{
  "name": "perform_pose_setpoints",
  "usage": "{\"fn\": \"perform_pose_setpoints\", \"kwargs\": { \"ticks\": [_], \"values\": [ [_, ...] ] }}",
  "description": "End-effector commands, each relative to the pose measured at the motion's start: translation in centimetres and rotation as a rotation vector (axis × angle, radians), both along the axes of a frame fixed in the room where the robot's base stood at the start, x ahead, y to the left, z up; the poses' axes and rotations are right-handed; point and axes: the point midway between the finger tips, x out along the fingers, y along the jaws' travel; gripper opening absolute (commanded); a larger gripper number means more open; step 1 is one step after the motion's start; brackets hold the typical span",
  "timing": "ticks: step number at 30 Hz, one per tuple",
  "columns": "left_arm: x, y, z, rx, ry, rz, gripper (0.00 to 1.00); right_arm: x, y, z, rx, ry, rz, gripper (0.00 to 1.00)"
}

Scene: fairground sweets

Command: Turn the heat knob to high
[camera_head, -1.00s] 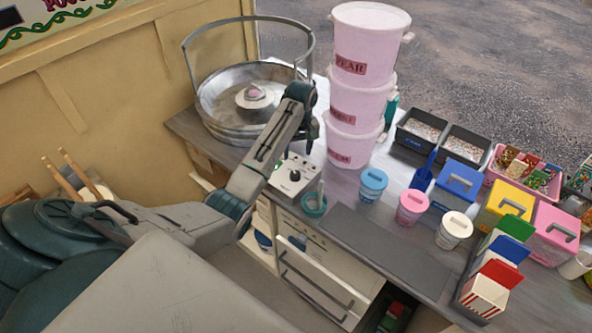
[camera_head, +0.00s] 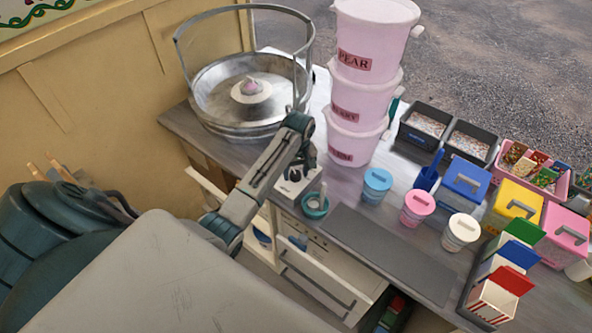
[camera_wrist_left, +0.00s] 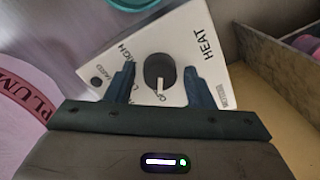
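The heat control box (camera_head: 287,191) is a small white box on the counter below the metal spinner bowl. In the left wrist view its sloped face (camera_wrist_left: 203,28) carries the word HEAT and a round dark knob (camera_wrist_left: 159,68). The knob's white pointer faces the gripper, by lettering that looks like OFF. My left gripper (camera_wrist_left: 160,78) is open, with one finger on each side of the knob and gaps showing. In the head view the left gripper (camera_head: 307,168) hangs over the box and hides the knob. My right gripper is out of view.
The spinner bowl (camera_head: 245,132) stands behind the box. Stacked pink tubs (camera_head: 359,100) stand close on its right. A teal cup (camera_head: 315,207) is just in front of the box. An open drawer (camera_head: 318,277) juts out below the counter.

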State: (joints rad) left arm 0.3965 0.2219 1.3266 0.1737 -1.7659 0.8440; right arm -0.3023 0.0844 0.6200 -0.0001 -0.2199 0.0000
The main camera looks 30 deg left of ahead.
Motion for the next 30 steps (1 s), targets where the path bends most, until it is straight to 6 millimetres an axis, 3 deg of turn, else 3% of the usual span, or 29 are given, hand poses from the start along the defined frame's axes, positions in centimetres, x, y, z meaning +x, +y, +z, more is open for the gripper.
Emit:
{"fn": "perform_pose_setpoints", "kwargs": {
  "ticks": [1, 5, 6, 17, 30],
  "values": [
    [0.0, 0.0, 0.0, 0.000, 0.000, 0.000, 0.38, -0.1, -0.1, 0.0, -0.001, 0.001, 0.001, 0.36],
    [0.0, 0.0, 0.0, 0.000, 0.000, 0.000, 0.12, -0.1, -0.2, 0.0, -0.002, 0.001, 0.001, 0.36],
    [0.0, 0.0, 0.0, 0.000, 0.000, 0.000, 0.11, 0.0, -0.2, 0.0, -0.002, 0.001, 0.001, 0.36],
    [0.0, 0.0, 0.0, 0.001, -0.001, -0.062, 0.11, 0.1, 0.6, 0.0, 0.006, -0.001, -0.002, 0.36],
    [0.0, 0.0, 0.1, 0.003, -0.002, -0.412, 0.11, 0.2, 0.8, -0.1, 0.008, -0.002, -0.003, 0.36]
  ]
}}
